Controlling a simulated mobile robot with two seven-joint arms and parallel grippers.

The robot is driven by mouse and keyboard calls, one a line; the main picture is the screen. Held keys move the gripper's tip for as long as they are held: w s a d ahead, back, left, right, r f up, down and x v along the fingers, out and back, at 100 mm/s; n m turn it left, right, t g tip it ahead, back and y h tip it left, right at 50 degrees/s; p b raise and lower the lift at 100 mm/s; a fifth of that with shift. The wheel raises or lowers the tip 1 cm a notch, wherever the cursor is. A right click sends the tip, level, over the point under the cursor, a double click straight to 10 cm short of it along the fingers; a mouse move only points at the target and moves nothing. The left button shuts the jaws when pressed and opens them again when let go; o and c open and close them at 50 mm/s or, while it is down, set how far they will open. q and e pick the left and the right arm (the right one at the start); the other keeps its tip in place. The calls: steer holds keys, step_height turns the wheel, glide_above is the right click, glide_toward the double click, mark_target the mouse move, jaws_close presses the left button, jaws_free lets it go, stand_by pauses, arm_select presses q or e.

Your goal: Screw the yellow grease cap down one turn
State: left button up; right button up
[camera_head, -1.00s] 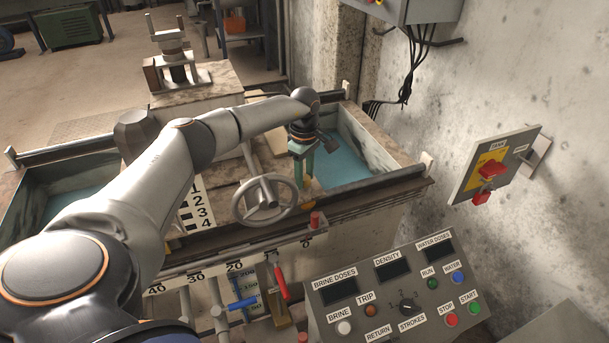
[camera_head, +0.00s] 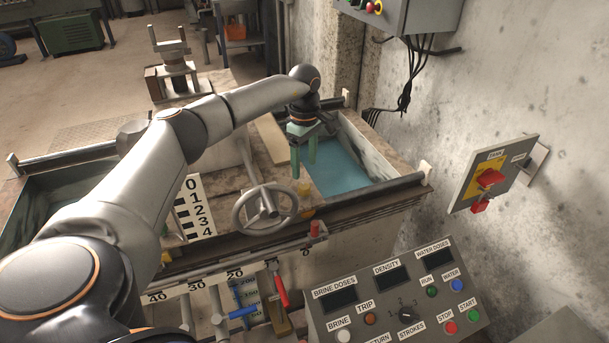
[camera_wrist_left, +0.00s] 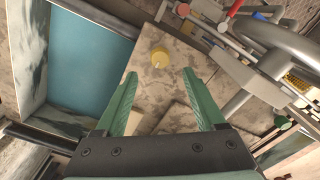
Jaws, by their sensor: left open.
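The yellow grease cap (camera_wrist_left: 160,57) shows in the left wrist view as a small round knob on a worn, stained plate. It lies just beyond the gap between the fingertips, roughly centred, and nothing touches it. My left gripper (camera_head: 303,171) has green fingers pointing down above the machine top in the head view. The fingers are apart and empty, and they also show in the left wrist view (camera_wrist_left: 160,77). My right gripper is not in view.
A grey handwheel (camera_head: 265,208) stands left of and nearer than the gripper. A blue-bottomed tank (camera_head: 338,168) lies to the right. A control panel (camera_head: 392,300) is in front, and a wall switch box (camera_head: 492,175) is at right. A red-topped peg (camera_head: 316,229) sits on the front rail.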

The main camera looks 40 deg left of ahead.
arm_select(q)
step_height(320, 180, up, 5)
stand_by(0.5)
